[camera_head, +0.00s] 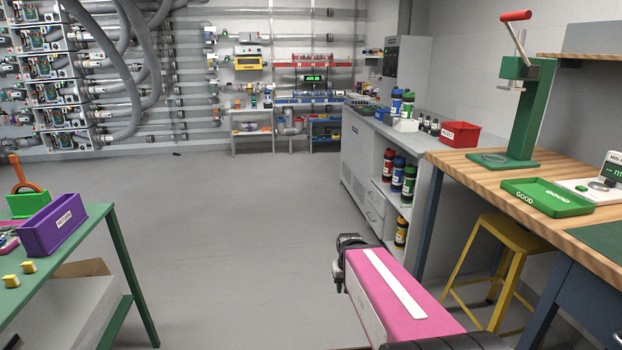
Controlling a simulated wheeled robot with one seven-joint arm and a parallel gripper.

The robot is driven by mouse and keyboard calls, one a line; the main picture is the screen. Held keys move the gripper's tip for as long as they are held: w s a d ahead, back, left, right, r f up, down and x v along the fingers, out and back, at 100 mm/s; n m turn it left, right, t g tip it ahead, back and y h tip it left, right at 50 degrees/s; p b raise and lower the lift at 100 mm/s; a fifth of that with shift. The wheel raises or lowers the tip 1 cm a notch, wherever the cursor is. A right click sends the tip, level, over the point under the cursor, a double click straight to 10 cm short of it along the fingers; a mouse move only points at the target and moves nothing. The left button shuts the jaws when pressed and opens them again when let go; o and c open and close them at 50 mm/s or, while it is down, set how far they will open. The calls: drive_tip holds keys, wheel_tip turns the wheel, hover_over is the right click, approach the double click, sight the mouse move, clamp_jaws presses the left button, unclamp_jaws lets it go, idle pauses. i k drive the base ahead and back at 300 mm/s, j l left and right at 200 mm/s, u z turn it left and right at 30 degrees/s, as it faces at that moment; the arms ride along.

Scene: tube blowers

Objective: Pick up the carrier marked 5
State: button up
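Several capped cylindrical carriers stand at the grey cabinet (360,150) on the right. On its open shelves are a red carrier (387,166), a blue carrier (398,173), a green carrier (409,182) and, lower down, a yellow carrier (401,232).
A wooden bench (465,165) with a green press (528,115) and green tray (546,197) is at right, a yellow stool (510,232) beside it. A green table (85,240) holds a purple bin (54,225) at left. The middle floor is clear.

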sight(397, 96)
drive_tip(key=i+j+z, duration=0.1)
drive_tip(key=i+z, duration=0.15)
drive_tip(key=i, duration=0.25)
drive_tip(key=i+j+z, duration=0.15)
drive_tip(key=i+z, duration=0.15)
drive_tip(key=i, duration=0.2)
drive_tip(key=i+j+z, duration=0.25)
drive_tip(key=i, duration=0.2)
drive_tip(key=i+j, duration=0.5)
drive_tip(key=j, duration=0.25)
